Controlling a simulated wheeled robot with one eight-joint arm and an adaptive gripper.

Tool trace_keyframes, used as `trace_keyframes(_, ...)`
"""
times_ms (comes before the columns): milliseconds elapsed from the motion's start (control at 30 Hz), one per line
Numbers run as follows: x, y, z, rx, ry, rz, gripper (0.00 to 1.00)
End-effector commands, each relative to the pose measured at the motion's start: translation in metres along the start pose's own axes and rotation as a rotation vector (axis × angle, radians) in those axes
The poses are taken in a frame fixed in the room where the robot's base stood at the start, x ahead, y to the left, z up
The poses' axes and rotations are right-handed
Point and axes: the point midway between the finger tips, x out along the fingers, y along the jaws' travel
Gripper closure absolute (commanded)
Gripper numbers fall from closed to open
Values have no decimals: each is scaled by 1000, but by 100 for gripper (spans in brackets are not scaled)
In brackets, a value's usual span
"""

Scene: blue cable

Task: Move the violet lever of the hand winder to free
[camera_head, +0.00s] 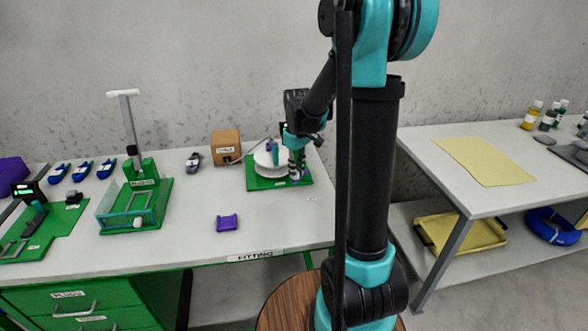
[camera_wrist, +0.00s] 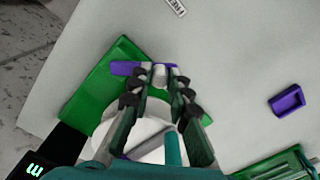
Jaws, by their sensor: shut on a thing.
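The hand winder has a green base (camera_head: 262,183) and a white drum (camera_head: 266,160), and stands at the right end of the bench. The drum also shows in the wrist view (camera_wrist: 150,136), partly behind my fingers, with a teal post (camera_wrist: 173,150) on it. The violet lever (camera_wrist: 121,68) lies across the edge of the green base in the wrist view. My gripper (camera_wrist: 160,80) is shut on the lever's pale knob (camera_wrist: 160,69), with its fingers on both sides. In the head view my gripper (camera_head: 297,172) reaches down at the winder's right side and hides most of the lever.
A violet block (camera_head: 227,223) lies on the bench in front of the winder. A cardboard box (camera_head: 226,147) stands behind it to the left. A green fixture with a tall post (camera_head: 130,125) stands farther left. The bench between is mostly clear.

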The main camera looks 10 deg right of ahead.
Motion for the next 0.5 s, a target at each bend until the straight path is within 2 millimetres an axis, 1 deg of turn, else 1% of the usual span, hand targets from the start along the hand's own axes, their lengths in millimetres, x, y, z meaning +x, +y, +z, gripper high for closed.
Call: trace_keyframes(500,0,11,25,-483,-4,0,100)
